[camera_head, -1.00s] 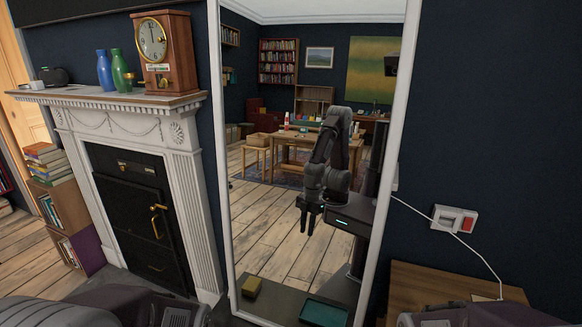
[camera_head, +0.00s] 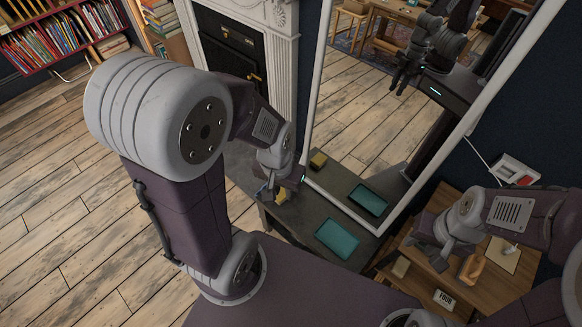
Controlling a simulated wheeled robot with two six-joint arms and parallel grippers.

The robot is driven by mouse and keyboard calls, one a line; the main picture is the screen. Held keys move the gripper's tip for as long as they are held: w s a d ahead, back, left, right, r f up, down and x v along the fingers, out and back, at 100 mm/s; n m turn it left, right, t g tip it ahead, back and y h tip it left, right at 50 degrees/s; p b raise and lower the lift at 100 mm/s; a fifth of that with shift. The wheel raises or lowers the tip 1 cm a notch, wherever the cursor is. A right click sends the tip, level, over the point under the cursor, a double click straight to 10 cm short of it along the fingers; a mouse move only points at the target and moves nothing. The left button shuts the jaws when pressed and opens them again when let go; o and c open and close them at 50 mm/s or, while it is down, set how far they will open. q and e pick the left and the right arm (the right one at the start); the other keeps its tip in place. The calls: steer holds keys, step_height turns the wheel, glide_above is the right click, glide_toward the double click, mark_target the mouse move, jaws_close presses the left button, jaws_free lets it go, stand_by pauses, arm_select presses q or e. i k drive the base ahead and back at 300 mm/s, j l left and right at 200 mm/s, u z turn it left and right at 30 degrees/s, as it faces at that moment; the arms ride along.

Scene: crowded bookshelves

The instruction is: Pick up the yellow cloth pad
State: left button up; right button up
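The yellow cloth pad (camera_head: 282,194) lies on the dark low table (camera_head: 285,222), close to the foot of the mirror. My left gripper (camera_head: 270,191) is down at the pad and partly covers it. Its fingers are small and partly hidden, so I cannot tell whether they touch or grip the pad. The pad's reflection (camera_head: 318,161) shows in the mirror. My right gripper (camera_head: 432,244) is at the right, above the wooden side table, with its fingers apart and nothing between them.
A teal tray (camera_head: 338,238) lies on the dark table, right of the pad. The tall white-framed mirror (camera_head: 313,90) stands right behind. The wooden side table (camera_head: 455,285) holds small objects, including a lettered block (camera_head: 444,299). The floor at left is clear.

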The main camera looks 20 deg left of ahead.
mark_target(281, 198)
steer(key=u, duration=1)
steer(key=j+z, duration=0.15)
steer(key=z, duration=0.25)
steer(key=k+j+z, duration=0.1)
steer(key=z, duration=0.3)
steer(key=i+j+z, duration=0.1)
steer(key=j+z, duration=0.25)
steer(key=i+j+z, duration=0.1)
steer(key=z, duration=0.2)
steer(key=j, duration=0.1)
